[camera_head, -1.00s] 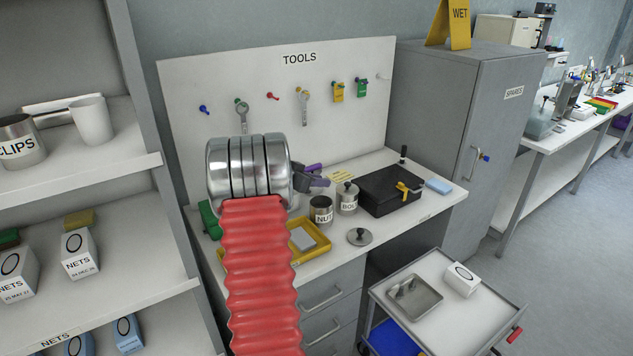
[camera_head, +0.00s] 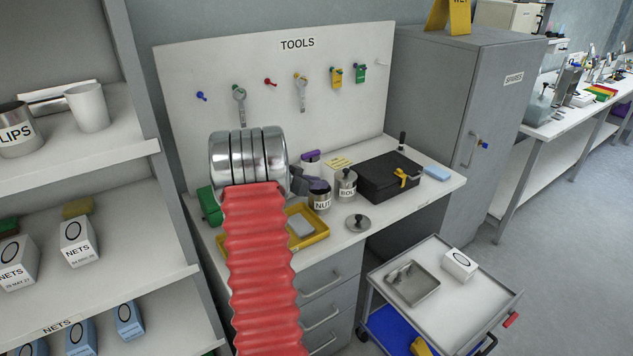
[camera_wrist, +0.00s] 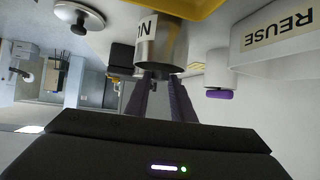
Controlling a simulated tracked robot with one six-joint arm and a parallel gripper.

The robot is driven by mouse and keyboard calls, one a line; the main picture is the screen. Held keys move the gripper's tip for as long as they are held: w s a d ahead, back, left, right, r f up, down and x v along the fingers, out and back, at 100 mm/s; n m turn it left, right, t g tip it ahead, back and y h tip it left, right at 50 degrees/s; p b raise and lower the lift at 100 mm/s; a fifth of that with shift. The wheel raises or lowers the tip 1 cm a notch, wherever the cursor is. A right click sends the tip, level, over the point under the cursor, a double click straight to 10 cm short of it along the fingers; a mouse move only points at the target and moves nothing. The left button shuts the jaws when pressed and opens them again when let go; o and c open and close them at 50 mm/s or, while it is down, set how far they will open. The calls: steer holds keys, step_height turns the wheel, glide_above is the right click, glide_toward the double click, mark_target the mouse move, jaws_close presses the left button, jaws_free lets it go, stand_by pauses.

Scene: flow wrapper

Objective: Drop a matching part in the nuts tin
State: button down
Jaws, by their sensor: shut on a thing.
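The nuts tin (camera_head: 320,203) is a small metal tin with a white label partly reading "NU", standing uncovered on the bench. In the wrist view the tin (camera_wrist: 168,45) appears upside down, its mouth towards my fingers. My gripper (camera_head: 320,186) is right at the tin's mouth. In the wrist view its two dark fingers (camera_wrist: 160,76) reach the rim, close together. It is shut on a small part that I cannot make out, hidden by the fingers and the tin. I cannot tell whether the fingertips are inside the rim.
A lidded bolts tin (camera_head: 346,186) stands close on the right. A loose knobbed lid (camera_head: 358,223) lies in front. A purple-lidded jar (camera_head: 311,157) is behind, a black case (camera_head: 388,178) right, a yellow tray (camera_head: 318,236) left. A cart (camera_head: 462,308) stands before the bench.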

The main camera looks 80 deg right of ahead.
steer(key=c, duration=1.4)
jaws_free()
steer(key=shift+c, duration=0.2)
steer(key=v, duration=1.3)
steer(key=shift+w+a, duration=0.25)
steer(key=shift+a, duration=0.05)
steer(key=shift+r, duration=0.15)
